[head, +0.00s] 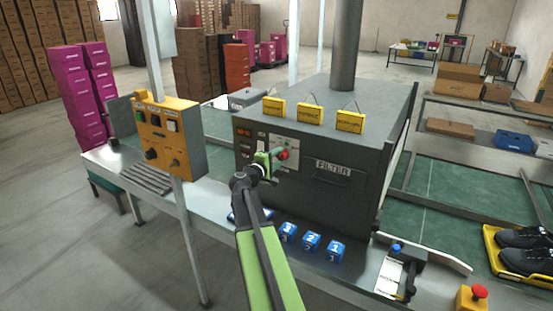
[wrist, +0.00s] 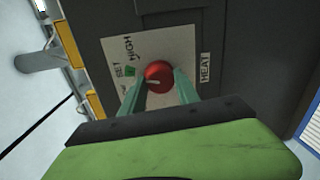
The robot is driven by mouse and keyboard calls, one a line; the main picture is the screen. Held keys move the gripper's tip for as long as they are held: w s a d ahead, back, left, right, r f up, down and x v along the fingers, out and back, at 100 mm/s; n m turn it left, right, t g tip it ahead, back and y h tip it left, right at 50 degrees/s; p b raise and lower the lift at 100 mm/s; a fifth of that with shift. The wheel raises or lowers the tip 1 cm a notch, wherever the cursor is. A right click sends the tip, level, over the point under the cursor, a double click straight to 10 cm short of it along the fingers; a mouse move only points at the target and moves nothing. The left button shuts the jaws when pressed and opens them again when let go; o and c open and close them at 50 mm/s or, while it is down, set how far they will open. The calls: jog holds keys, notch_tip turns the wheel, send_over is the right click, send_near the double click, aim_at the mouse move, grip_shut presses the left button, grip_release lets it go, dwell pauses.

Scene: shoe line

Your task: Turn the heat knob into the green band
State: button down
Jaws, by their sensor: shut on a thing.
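The red heat knob (wrist: 158,72) sits on a pale dial plate (wrist: 180,45) on the dark machine front, beside a "HEAT" label (wrist: 205,67). The small green band (wrist: 130,70) is left of the knob, between the words "SET" and "HIGH". A pale mark on the knob shows at its lower left; I cannot tell exactly where it points. My gripper (wrist: 159,84) has its two green fingers on either side of the knob, shut on it. In the head view the knob (head: 283,155) shows just beyond my gripper (head: 276,157).
The dark machine (head: 345,130) carries several yellow tags on top and a "FILTER" panel (head: 333,169). A yellow control box (head: 170,138) stands on a post to the left. Several blue numbered blocks (head: 311,242) lie on the ledge below. Black shoes (head: 525,250) are at right.

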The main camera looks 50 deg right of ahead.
jog(key=shift+s+d+m, duration=0.15)
jog(key=shift+m, duration=0.25)
jog(key=c, duration=0.9)
grip_release()
jog(key=shift+d, duration=0.1)
jog(key=p+v, duration=0.1)
jog(key=v, duration=1.6)
jog(key=shift+a, duration=0.35)
jog(key=shift+r, duration=0.1)
